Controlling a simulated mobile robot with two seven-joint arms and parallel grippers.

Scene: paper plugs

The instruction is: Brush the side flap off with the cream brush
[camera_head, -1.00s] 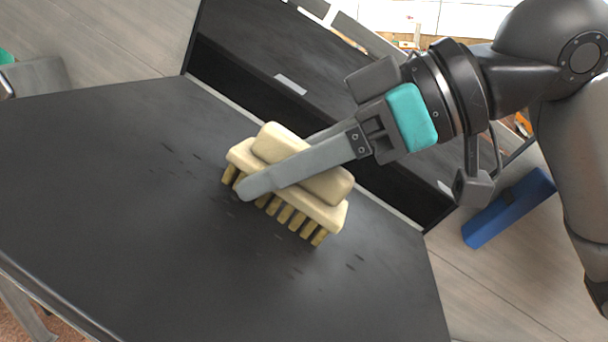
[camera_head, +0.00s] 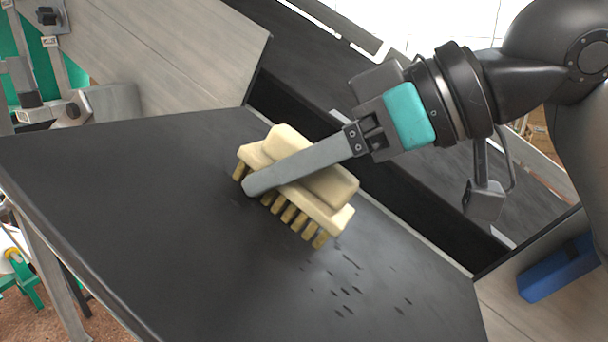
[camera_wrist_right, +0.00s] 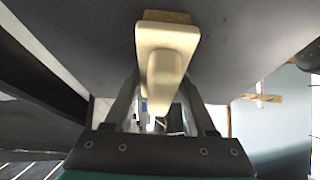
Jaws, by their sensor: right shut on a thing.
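The cream brush (camera_head: 325,215) is in the middle of the head view, its bristles pointing down at the dark side flap (camera_head: 130,215). My right gripper (camera_head: 268,182) is shut on the brush's handle block, with one finger lying across its near side. The bristles are at or just above the flap; I cannot tell whether they touch it. In the right wrist view the brush (camera_wrist_right: 165,40) sits between the two fingers. Small dark specks (camera_head: 345,290) lie on the flap below and right of the brush. My left gripper is not in view.
A dark conveyor-like surface (camera_head: 300,55) runs behind the flap, past a dark recess and a pale edge. A grey panel (camera_head: 170,50) stands at the upper left. A blue block (camera_head: 558,268) is at the right. The flap's left part is clear.

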